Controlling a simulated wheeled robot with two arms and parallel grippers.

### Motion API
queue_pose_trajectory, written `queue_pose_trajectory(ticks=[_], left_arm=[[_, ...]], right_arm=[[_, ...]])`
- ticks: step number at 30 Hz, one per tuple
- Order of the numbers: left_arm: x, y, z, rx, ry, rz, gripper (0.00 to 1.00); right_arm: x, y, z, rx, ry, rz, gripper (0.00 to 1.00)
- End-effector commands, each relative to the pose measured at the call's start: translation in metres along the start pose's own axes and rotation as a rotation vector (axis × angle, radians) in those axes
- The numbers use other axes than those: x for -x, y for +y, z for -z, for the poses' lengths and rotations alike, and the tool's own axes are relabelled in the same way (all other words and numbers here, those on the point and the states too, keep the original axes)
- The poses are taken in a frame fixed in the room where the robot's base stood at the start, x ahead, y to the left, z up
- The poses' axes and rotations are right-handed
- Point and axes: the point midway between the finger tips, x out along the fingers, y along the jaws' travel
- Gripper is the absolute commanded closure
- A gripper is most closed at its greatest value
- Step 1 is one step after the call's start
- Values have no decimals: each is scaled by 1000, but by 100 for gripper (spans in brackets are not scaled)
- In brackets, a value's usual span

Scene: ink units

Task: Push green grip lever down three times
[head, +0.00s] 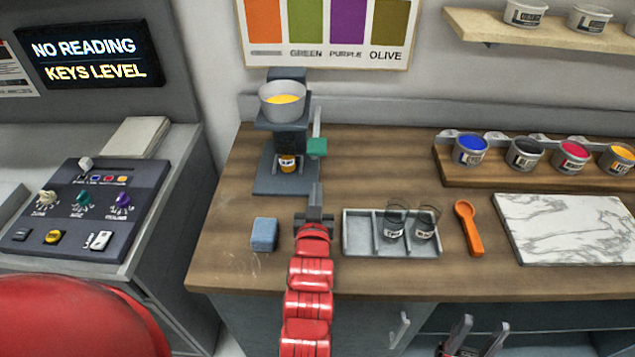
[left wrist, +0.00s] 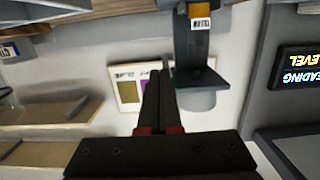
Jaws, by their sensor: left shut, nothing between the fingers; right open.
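The green grip (head: 316,147) sits on an upright metal lever at the right side of the dark dispenser (head: 290,138). The dispenser has a grey hopper (head: 282,103) of yellow ink on top and a small yellow-labelled pot (head: 288,164) at its base. My left gripper (head: 316,187) is shut and empty, in front of and below the grip in the picture, apart from it. My right gripper (head: 475,330) is open and empty at the bottom edge.
A blue block (head: 264,234) lies left of my left arm. A grey tray (head: 362,234) with two cups, an orange spoon (head: 468,226) and a marble slab (head: 565,228) lie to the right. Ink tubs stand on a wooden rack (head: 497,176). A screen (head: 88,55) reads "NO READING KEYS LEVEL".

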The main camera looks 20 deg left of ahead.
Motion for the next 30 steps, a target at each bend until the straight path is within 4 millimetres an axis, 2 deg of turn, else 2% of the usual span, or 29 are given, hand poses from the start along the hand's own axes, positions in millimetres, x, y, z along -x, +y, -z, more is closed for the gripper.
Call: queue_pose_trajectory(ticks=[3, 9, 30], left_arm=[[20, 0, -6, 1, 0, -3, 100], [36, 0, -8, 2, 6, 0, 100], [38, 0, -7, 4, 9, 1, 100]], right_arm=[[4, 0, -1, 0, 1, 0, 50], [-2, 0, 0, 0, 1, 0, 50], [-2, 0, 0, 0, 1, 0, 50]])
